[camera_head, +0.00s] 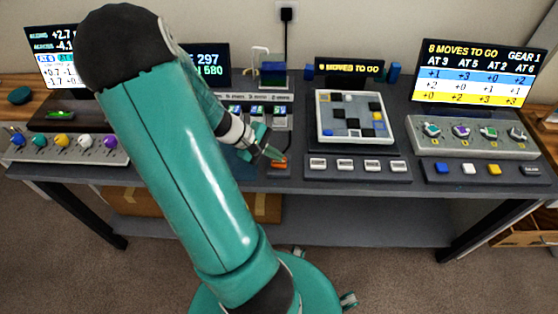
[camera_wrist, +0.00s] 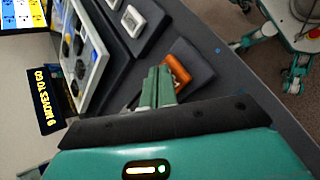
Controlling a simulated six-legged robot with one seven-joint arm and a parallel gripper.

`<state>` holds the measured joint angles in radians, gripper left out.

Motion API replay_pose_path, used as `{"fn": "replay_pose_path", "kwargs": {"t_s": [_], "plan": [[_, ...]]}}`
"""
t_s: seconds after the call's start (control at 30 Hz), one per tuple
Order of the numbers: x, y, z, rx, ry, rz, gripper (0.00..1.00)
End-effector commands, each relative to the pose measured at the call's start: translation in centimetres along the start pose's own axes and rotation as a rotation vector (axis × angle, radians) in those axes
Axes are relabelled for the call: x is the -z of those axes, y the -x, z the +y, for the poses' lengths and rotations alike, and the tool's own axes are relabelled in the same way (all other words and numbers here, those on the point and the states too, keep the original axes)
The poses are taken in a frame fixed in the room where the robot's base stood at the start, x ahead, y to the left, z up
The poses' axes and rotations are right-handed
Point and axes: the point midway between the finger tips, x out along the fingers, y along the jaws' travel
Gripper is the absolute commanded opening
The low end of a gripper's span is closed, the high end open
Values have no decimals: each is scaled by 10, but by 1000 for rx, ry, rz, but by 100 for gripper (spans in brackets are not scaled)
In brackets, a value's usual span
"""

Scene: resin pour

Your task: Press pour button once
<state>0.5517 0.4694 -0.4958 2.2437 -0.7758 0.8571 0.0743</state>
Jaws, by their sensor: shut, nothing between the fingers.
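An orange button (camera_head: 281,163), likely the pour button, sits on a small dark block near the table's front edge in the head view. It also shows in the wrist view (camera_wrist: 178,68), right beside my fingertips. My gripper (camera_head: 275,154) is shut and empty, with its tips close over the button. In the wrist view the shut fingers (camera_wrist: 157,84) partly cover the orange button's near side. I cannot tell whether the tips touch it.
A board with a white frame (camera_head: 327,141) and a row of white buttons (camera_head: 344,164) stand to the right. A knob panel (camera_head: 470,136) is at the far right, another (camera_head: 62,149) at the left.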

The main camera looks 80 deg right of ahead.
Motion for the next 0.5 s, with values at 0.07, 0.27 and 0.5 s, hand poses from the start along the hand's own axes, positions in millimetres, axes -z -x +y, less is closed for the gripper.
{"fn": "replay_pose_path", "kwargs": {"t_s": [0.07, 0.27, 0.5], "plan": [[-2, 4, 2, 0, -2, 2, 0], [-5, 7, 5, 1, 1, 1, 0], [-6, 8, 6, 0, 0, 1, 0]]}}
